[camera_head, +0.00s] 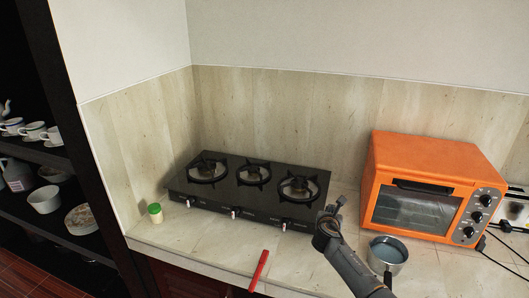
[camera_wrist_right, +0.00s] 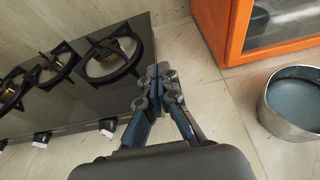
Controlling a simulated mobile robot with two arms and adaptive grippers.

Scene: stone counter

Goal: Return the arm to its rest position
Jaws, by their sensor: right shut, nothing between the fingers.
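My right gripper (camera_head: 332,212) is above the counter, just right of the black gas stove (camera_head: 215,207). In the right wrist view, the right gripper (camera_wrist_right: 160,76) has its fingertips together with nothing between them, close to the stove's right edge (camera_wrist_right: 130,85). My right arm comes in from the bottom right in the head view. My left gripper is not in either view.
An orange oven (camera_head: 415,158) stands to the right. A metal pot (camera_head: 388,254) with a dark handle is on the counter right of my arm. A red object (camera_head: 259,270) lies at the front edge. A green-lidded jar (camera_head: 155,213) stands left. Dark shelves hold dishes at far left.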

